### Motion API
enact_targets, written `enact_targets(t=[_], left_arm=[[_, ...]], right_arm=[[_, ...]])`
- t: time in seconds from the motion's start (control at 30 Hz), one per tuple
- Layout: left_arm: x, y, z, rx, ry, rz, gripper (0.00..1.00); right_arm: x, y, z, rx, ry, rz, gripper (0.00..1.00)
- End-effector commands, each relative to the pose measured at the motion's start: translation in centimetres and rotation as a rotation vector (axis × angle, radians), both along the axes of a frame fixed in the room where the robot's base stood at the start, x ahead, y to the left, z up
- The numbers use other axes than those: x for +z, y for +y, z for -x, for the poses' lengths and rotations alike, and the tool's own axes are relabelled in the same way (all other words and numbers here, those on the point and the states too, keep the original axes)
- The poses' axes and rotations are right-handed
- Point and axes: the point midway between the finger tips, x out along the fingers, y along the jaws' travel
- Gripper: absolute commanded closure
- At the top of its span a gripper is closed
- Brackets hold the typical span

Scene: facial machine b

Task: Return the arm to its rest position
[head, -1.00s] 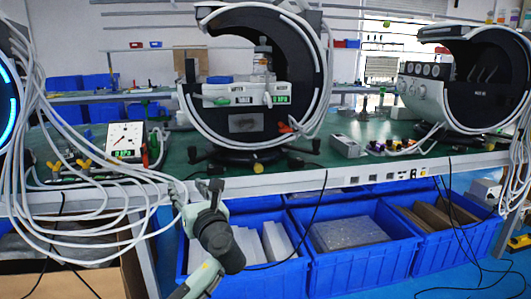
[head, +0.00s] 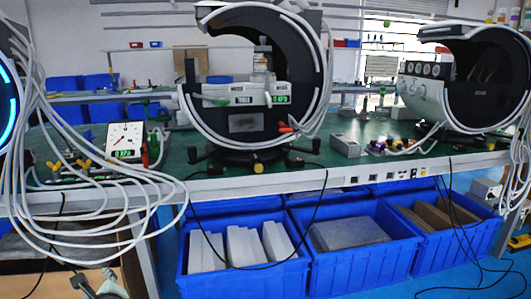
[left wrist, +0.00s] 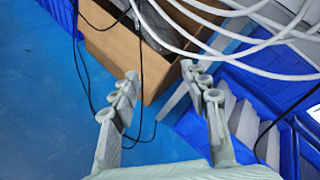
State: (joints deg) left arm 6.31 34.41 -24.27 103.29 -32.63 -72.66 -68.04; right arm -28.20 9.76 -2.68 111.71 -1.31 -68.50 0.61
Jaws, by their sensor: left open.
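My left gripper (head: 95,282) shows only in part at the bottom left edge of the head view, below the front edge of the green workbench (head: 300,174) and apart from it. In the left wrist view my left gripper (left wrist: 165,88) has its two fingers spread wide, with nothing between them. The fingers point toward a cardboard box (left wrist: 122,45) and a blue bin (left wrist: 62,10) low by the blue floor. Most of my left arm is out of view. My right arm and gripper are not in view.
White hoses (head: 120,210) hang in loops from the bench on the left. Blue bins (head: 245,282) with white and grey blocks stand under the bench. Black cables dangle before them. A round black-and-white machine (head: 325,60) stands on the bench. Blue floor (left wrist: 50,110) is free.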

Motion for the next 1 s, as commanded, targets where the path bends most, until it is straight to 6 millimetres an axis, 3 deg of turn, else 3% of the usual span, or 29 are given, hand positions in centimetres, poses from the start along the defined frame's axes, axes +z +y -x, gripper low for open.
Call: enact_targets(t=[0.03, 0.1, 0.2, 0.4, 0.6, 0.8, 1.0], left_arm=[[-3.3, 0.6, 2.7, 0.066, -0.012, 0.142, 0.54], [-6.8, 1.2, 6.2, 0.180, -0.053, 0.345, 0.54], [-10.5, 1.8, 10.6, 0.346, -0.111, 0.574, 0.54], [-15.2, 2.4, 17.9, 0.660, -0.217, 0.884, 0.54], [-18.0, 2.8, 24.6, 0.979, -0.330, 1.098, 0.54], [-20.8, -4.2, 25.9, 1.102, -0.316, 1.247, 0.54], [-22.5, -10.6, 26.7, 1.207, -0.290, 1.370, 0.54]], right_arm=[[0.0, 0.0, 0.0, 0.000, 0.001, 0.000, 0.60], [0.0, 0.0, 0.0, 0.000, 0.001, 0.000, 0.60], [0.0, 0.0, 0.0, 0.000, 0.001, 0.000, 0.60], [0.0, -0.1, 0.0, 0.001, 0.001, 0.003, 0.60], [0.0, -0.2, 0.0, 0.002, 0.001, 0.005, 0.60], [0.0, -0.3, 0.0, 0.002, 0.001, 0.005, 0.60], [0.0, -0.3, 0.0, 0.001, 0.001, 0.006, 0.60]])
